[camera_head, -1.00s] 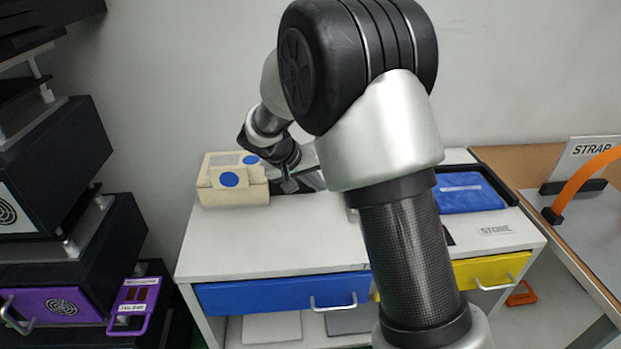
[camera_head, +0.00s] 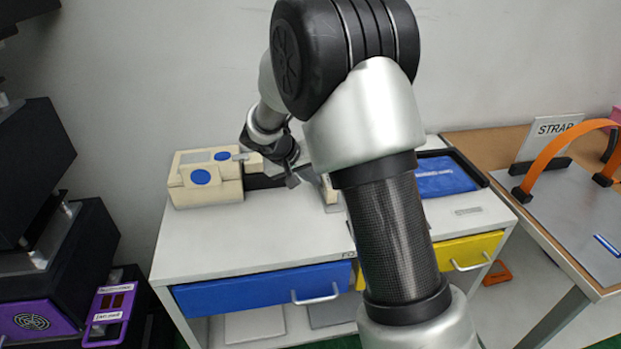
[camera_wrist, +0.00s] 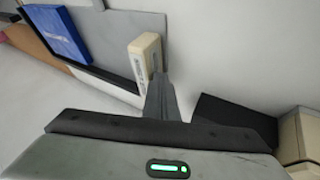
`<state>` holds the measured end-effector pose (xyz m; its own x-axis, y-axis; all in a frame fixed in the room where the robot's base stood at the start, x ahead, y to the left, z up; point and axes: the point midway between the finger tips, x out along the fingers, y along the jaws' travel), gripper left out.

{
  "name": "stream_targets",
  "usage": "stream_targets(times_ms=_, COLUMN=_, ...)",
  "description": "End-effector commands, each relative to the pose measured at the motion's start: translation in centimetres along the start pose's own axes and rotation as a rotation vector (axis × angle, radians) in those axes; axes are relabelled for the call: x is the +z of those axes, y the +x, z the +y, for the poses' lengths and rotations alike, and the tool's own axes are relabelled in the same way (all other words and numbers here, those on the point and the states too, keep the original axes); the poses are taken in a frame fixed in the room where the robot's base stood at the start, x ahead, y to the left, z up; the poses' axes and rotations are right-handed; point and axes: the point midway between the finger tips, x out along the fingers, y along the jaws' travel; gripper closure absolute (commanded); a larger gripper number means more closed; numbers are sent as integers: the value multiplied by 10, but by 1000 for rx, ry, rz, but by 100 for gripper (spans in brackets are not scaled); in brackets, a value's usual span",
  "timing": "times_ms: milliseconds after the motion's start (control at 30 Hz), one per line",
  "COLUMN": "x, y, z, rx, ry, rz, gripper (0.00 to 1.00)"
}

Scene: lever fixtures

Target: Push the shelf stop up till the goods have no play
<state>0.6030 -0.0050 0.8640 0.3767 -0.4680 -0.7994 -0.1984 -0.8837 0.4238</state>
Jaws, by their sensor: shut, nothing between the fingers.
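Cream boxes with blue round marks (camera_head: 205,178) stand together at the left back of the white cabinet top. A dark block (camera_head: 262,182) lies just right of them; it also shows in the wrist view (camera_wrist: 235,115), between my gripper and the cream boxes (camera_wrist: 305,140). My gripper (camera_head: 292,181) is shut and empty, low over the top, right of the cream boxes and apart from them. In the wrist view its fingers (camera_wrist: 161,98) are close to a small cream block (camera_wrist: 146,60); I cannot tell whether they touch. I cannot tell which piece is the shelf stop.
A blue packet (camera_head: 447,176) lies in a black-edged tray on the right of the cabinet top. The front of the top (camera_head: 240,240) is clear. A bench with an orange strap (camera_head: 560,152) stands at right, dark units with purple parts at left. My arm hides the middle.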

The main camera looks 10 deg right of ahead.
Motion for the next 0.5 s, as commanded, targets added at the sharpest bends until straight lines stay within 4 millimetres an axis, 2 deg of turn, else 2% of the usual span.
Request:
stream_targets(times_ms=167, x=2, y=17, z=27, rx=6, ry=5, rz=-2, gripper=100)
stream_targets(times_ms=500, x=2, y=61, z=114, rx=7, ry=8, rz=-3, gripper=100)
